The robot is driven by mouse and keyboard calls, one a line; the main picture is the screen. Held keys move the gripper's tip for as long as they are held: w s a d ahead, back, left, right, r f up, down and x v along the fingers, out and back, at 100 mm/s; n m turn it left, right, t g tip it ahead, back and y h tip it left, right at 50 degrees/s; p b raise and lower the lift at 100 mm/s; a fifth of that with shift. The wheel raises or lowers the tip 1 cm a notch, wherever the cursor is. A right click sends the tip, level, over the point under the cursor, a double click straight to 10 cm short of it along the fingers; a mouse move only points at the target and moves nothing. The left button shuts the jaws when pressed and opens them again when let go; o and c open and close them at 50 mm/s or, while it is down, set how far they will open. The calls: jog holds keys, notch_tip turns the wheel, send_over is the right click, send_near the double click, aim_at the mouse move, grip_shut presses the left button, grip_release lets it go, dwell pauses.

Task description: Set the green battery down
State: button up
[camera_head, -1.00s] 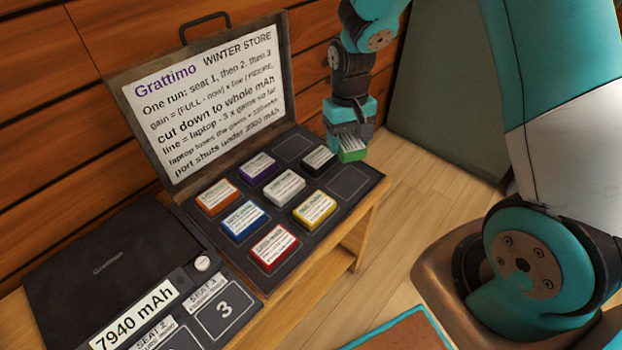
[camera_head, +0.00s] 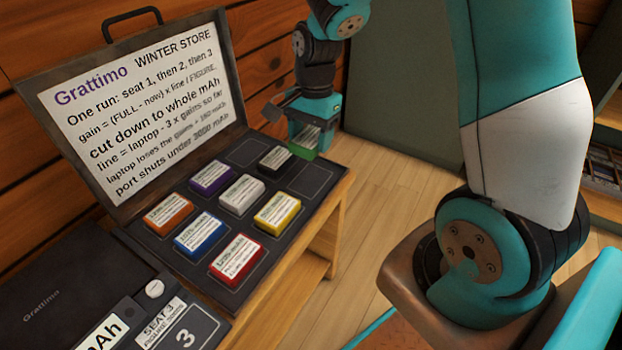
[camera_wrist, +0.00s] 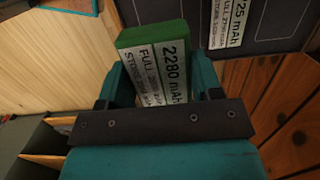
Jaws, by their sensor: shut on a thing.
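The green battery (camera_head: 304,150) is held in my gripper (camera_head: 305,140) above the far right part of the open case (camera_head: 335,185). In the wrist view the battery (camera_wrist: 152,36) sits between the fingers of my gripper (camera_wrist: 160,82), with a white label reading "2280 mAh". My gripper is shut on it. In the head view the battery is just right of the black battery (camera_head: 275,161). The case tray has empty outlined slots at the back (camera_head: 248,152) and at the right (camera_head: 306,181). Whether the battery touches the tray is unclear.
Orange (camera_head: 168,214), purple (camera_head: 212,177), blue (camera_head: 200,235), white (camera_head: 242,194), yellow (camera_head: 277,213) and red (camera_head: 237,260) batteries stand in the tray. A laptop (camera_head: 50,300) with a seat marked 3 (camera_head: 185,338) is at front left. Wooden floor (camera_head: 385,185) lies right of the table.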

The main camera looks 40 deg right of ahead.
aim_at(310, 181)
notch_tip(310, 181, down, 10)
jog(key=b, duration=0.3)
jog(key=shift+r, duration=0.15)
jog(key=o, duration=1.1)
jog(key=shift+c, duration=0.2)
jog(key=r+p, duration=0.1)
jog(key=r, duration=0.3)
jog(key=r+p, duration=0.2)
jog(key=r, duration=0.2)
jog(key=d+r+p, duration=0.1)
jog(key=r+p, duration=0.1)
jog(key=r, duration=0.1)
jog(key=shift+w+d+r, duration=0.1)
jog(key=shift+w+r, duration=0.2)
jog(key=shift+r, duration=0.1)
jog(key=s+a+r+n+y, duration=0.1)
jog(key=s+a+r+n, duration=0.5)
jog(key=s+a+n, duration=0.2)
jog(key=s+a+r+n+y, duration=0.2)
jog(key=s+a+r+n, duration=0.4)
jog(key=s+a+n, duration=0.3)
jog(key=s+n, duration=0.2)
jog(key=n, duration=0.1)
jog(key=shift+s+a+r+n+t, duration=0.2)
jog(key=shift+a+r+n+t, duration=0.1)
jog(key=shift+r+n, duration=0.1)
